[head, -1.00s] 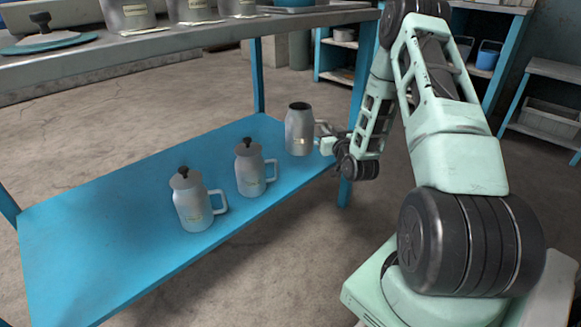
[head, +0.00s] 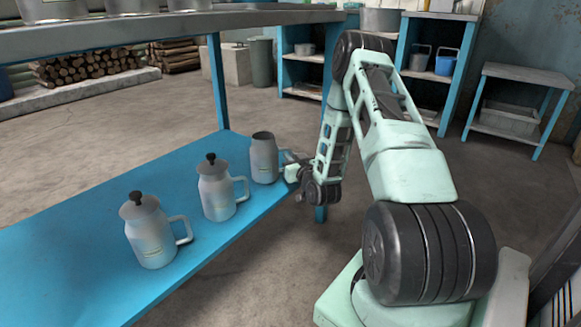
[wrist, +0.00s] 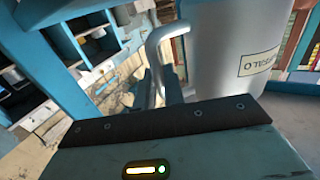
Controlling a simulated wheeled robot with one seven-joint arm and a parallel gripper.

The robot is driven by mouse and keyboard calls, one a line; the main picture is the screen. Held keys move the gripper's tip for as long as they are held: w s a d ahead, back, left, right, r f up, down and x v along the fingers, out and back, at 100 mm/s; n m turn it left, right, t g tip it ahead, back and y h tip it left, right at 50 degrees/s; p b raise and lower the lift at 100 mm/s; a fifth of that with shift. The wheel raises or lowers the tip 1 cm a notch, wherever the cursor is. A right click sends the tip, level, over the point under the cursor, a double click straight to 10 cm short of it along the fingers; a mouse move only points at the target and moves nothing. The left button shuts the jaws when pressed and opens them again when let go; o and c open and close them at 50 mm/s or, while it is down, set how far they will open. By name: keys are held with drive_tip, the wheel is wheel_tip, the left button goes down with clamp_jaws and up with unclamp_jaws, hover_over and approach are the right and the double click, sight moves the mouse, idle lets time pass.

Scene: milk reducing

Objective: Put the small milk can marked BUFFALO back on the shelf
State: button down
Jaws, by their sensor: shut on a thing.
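The small grey milk can (head: 264,160) is in my gripper (head: 290,172) at the far right end of the blue lower shelf (head: 60,245). It is upright with an open top and no lid. I cannot tell whether its base touches the shelf. In the wrist view the can (wrist: 225,45) fills the upper middle, its label tilted and partly readable, ending like "FALO". The fingers (wrist: 165,88) are shut on its handle (wrist: 155,50).
Two lidded cans stand on the lower shelf: one in the middle (head: 217,192) and one nearer (head: 150,235). The table top (head: 200,22) overhangs the shelf. A blue table leg (head: 217,85) rises behind the held can.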

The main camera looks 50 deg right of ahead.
drive_tip(key=shift+f, duration=0.55)
drive_tip(key=shift+f, duration=0.15)
drive_tip(key=c, duration=1.5)
unclamp_jaws()
drive_tip(key=shift+s+a, duration=0.1)
drive_tip(key=shift+s, duration=0.15)
drive_tip(key=p+v, duration=0.5)
drive_tip(key=v, duration=0.6)
drive_tip(key=shift+s, duration=0.25)
